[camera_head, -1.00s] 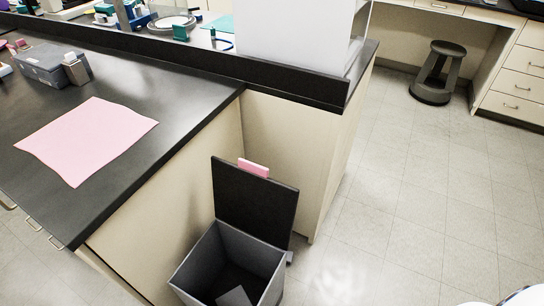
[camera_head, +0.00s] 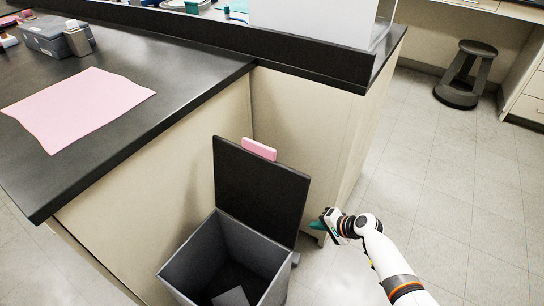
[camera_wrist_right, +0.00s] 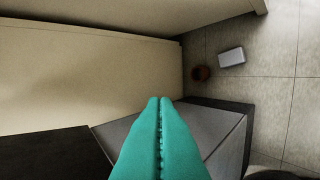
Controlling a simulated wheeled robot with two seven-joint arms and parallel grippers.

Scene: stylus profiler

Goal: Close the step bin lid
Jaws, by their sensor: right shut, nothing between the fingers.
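The step bin (camera_head: 183,262) is a dark grey open box on the floor beside the bench. Its black lid (camera_head: 258,190) stands raised and tilted back at the rear, with a pink tab (camera_head: 259,149) on its top edge. My right gripper (camera_head: 320,224) has teal fingers and is shut and empty, just right of the lid's right edge with a small gap in the picture. In the right wrist view the shut fingers (camera_wrist_right: 160,103) point ahead over a grey box-like surface, likely the bin (camera_wrist_right: 228,127). My left gripper is not in view.
The cream cabinet (camera_head: 300,125) stands close behind the bin, and the black bench top (camera_head: 150,55) overhangs at the left with a pink sheet (camera_head: 80,105). A dark stool (camera_head: 466,75) stands far right. Open tiled floor (camera_head: 465,200) lies to the right.

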